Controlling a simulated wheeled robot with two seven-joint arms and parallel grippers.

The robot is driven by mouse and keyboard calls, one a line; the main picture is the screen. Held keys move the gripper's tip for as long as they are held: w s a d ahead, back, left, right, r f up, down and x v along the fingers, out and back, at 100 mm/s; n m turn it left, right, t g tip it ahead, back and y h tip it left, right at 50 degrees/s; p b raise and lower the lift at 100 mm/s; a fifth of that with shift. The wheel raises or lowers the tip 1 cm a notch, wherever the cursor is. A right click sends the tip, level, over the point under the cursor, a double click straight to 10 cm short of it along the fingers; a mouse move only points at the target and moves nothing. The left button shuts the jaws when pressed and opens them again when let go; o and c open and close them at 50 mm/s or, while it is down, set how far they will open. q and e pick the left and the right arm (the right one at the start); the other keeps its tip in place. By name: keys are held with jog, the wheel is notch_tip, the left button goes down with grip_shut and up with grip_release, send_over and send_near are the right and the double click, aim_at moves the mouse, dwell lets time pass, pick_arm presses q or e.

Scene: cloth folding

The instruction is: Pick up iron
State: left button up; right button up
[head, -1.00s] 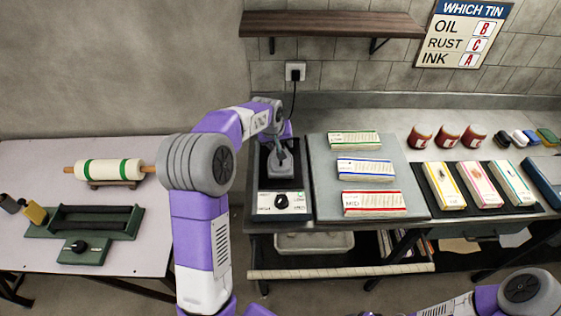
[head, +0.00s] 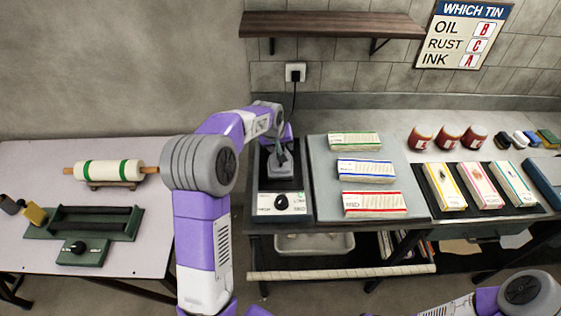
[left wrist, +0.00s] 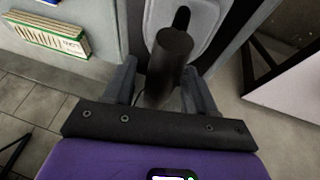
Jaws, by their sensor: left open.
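The iron (head: 287,167) is grey with a dark upright handle. My left gripper (head: 281,150) is over the iron, reaching down from above. In the left wrist view, the iron's dark round handle (left wrist: 170,60) stands between the two grey fingers of my left gripper (left wrist: 160,88), which are open on either side of it. I cannot tell whether a finger touches the handle. My right gripper is out of view; only part of that arm shows at the bottom right.
Several wrapped packets (head: 366,170) lie on a grey board just right of the hot plate. Red tins (head: 447,138) stand farther right. A wall shelf (head: 330,24) hangs above. A side table (head: 150,230) at left holds a roller (head: 108,170) and a green tray device.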

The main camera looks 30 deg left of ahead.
pick_arm(q)
grip_shut()
dwell(1.3)
jog(key=shift+r, duration=0.15)
